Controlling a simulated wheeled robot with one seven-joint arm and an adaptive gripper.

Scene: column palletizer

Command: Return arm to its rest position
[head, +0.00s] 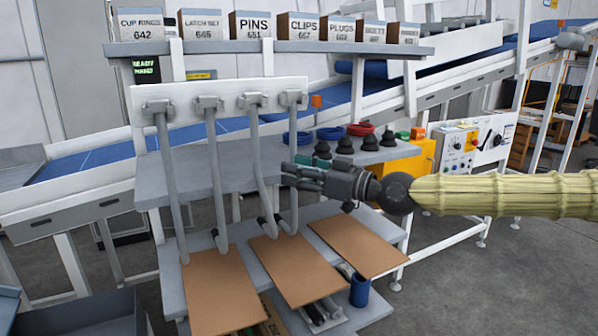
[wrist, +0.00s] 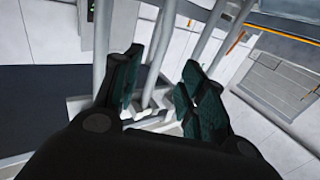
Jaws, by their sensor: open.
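My gripper (head: 298,176) is at the centre of the head view, at the end of my arm, which reaches in from the right in a pale yellow cover. It points left, in front of the grey shelf unit and close to the hanging grey tubes (head: 262,170). In the wrist view its two dark fingers with green pads (wrist: 158,95) stand apart with nothing held between them. Grey tubes (wrist: 165,40) show just beyond the fingers; whether they touch the gripper I cannot tell.
Cardboard sheets (head: 295,268) and a blue cup (head: 359,291) are below. Labelled boxes (head: 253,25) line the top shelf. Open floor (head: 500,270) lies to the right.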

